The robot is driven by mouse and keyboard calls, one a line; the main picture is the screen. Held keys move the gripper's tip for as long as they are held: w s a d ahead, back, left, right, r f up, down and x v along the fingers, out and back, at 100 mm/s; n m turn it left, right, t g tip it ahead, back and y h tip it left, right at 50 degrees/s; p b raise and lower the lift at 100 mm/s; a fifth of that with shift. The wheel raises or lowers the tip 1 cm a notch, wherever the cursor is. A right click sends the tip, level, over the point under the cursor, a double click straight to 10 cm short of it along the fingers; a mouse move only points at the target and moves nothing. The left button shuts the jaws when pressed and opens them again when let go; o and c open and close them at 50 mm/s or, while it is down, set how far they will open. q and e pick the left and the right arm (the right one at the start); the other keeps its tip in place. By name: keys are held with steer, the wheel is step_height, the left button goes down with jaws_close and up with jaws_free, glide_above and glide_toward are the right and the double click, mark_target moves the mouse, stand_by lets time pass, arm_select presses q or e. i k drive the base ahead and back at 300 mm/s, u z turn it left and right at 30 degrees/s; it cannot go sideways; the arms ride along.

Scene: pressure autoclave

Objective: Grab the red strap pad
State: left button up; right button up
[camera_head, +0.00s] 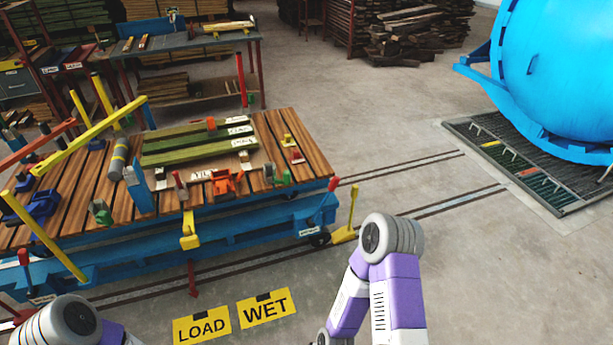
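A small red pad-like piece (297,156) lies near the right end of the slatted wooden cart deck (305,173), with a small pale label by it. It may be the red strap pad, but it is too small to be sure. An orange-red clamp-like block (225,183) sits to its left near the front edge, and a small orange-red piece (211,125) sits on the green boards (188,142). My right arm's purple and white links show at the bottom centre and my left arm's at the bottom left. Neither gripper's fingertips show.
The blue cart frame (240,225) stands on floor rails. A red-tipped lever (325,200) and a yellow post (350,212) rise at its right end. Yellow LOAD (202,327) and WET (266,308) plates lie in front.

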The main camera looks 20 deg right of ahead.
mark_target(296, 159)
steer(key=z, duration=1.5)
steer(key=i, duration=1.65)
steer(key=u, duration=1.4)
steer(key=i, duration=0.75)
steer(key=u, duration=0.1)
